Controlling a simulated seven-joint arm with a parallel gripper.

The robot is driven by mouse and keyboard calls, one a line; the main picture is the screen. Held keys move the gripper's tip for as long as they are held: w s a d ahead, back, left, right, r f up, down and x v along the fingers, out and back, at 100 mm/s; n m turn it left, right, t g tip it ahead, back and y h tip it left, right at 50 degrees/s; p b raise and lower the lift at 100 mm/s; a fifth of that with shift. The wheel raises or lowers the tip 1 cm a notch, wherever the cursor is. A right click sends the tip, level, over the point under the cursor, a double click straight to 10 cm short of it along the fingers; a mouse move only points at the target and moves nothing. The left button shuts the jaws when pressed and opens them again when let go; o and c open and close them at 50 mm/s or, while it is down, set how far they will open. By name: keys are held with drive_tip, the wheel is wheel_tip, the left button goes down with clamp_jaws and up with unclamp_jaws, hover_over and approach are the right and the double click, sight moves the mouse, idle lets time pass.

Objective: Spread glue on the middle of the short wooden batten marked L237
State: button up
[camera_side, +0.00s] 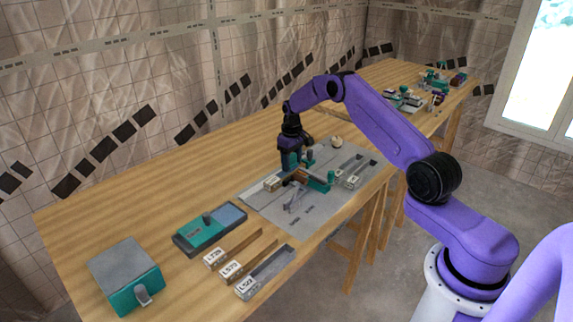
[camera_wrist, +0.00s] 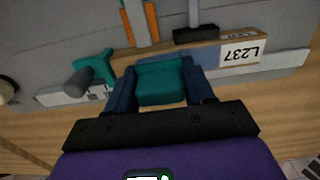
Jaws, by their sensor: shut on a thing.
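The batten marked L237 (camera_wrist: 240,53) lies across the wrist view, its white label upside down near its right end. In the side view its pale labelled end (camera_side: 272,184) seems to lie on the grey board, but that label is too small to read. My gripper (camera_wrist: 162,88) is shut on a teal block-shaped tool (camera_wrist: 160,82), one dark blue finger on each side. The tool is over the batten's middle stretch and hides part of it. I cannot tell whether the tool touches the wood. In the side view my gripper (camera_side: 291,160) points down over the board.
The grey board (camera_side: 262,208) also carries a teal clamp (camera_side: 330,180), seen left of the tool in the wrist view (camera_wrist: 95,72).

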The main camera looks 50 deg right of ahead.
drive_tip(key=shift+d, duration=0.45)
drive_tip(key=shift+a+r, duration=0.1)
drive_tip(key=shift+r, duration=3.95)
